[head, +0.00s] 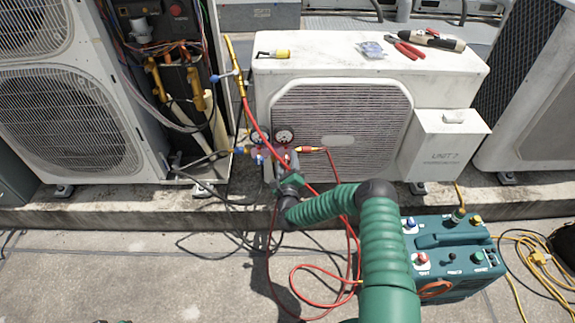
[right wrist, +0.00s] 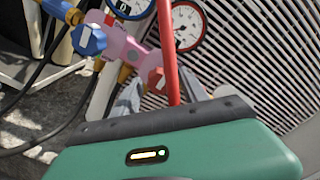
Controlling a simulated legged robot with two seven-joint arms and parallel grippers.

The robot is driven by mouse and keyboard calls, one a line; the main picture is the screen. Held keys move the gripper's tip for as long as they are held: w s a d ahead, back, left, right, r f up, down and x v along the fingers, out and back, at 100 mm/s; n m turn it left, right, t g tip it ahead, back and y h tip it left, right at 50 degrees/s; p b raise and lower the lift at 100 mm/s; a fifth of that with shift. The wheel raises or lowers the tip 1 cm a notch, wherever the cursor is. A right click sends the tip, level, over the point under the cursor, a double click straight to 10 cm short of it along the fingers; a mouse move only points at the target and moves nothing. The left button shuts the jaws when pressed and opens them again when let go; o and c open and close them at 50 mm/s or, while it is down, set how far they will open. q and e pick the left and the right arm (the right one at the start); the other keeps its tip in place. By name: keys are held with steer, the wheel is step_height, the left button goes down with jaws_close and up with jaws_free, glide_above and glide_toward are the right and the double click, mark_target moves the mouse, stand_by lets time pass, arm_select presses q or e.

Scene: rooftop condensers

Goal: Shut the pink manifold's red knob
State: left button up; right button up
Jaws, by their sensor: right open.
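The pink manifold (head: 281,158) stands in front of the white condenser, with two round gauges on top. In the right wrist view the manifold (right wrist: 125,45) is tilted, with a blue knob (right wrist: 88,39) at its left and the red knob (right wrist: 157,79) lower down. My right gripper (head: 287,176) reaches up to the manifold. In the right wrist view its open fingers (right wrist: 160,98) lie either side of the red knob, apart from it as far as I can see. A red hose passes in front of the manifold. Only a green and black sliver, perhaps my left gripper, shows at the bottom edge.
The white condenser (head: 340,75) stands close behind, with pliers (head: 405,48) on top. An open unit with wiring is at the left. Red hose (head: 300,268) loops and black hoses lie on the ground. A teal machine (head: 455,255) stands at the right.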

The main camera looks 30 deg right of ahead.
steer(key=shift+s+a, duration=0.2)
steer(key=shift+s, duration=0.05)
steer(key=p+v, duration=0.6)
steer(key=v, duration=1)
steer(key=shift+s, duration=0.2)
steer(key=shift+f, duration=0.1)
